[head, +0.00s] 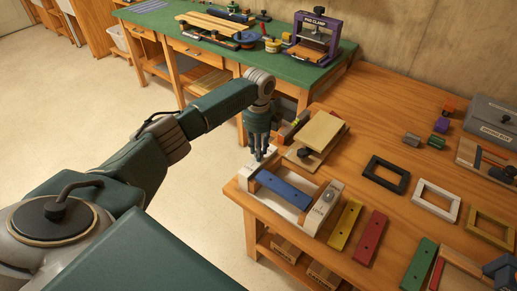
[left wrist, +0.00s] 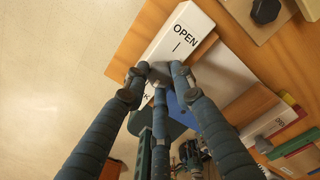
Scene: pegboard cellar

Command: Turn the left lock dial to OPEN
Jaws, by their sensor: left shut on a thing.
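A white lock block (head: 246,176) stands at the left end of a fixture on the wooden bench. My left gripper (head: 259,156) points down onto this block, its fingers closed around the left lock dial. In the left wrist view the grey dial (left wrist: 160,74) shows partly between the fingertips. The word OPEN with a mark is on the block (left wrist: 183,32) above them; part of a second word shows below, mostly hidden by a finger. A blue bar (head: 284,189) lies in the fixture. The right lock block (head: 324,205) carries another dial. A dark piece at the lower right looks like my right gripper (head: 501,271).
A wooden clamp board (head: 318,139) stands close behind the fixture. Yellow (head: 345,226), red (head: 369,236) and green (head: 420,265) bars lie to its right. Black (head: 385,174) and white (head: 438,200) frames lie farther right. A green-topped bench (head: 190,27) stands at the back.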

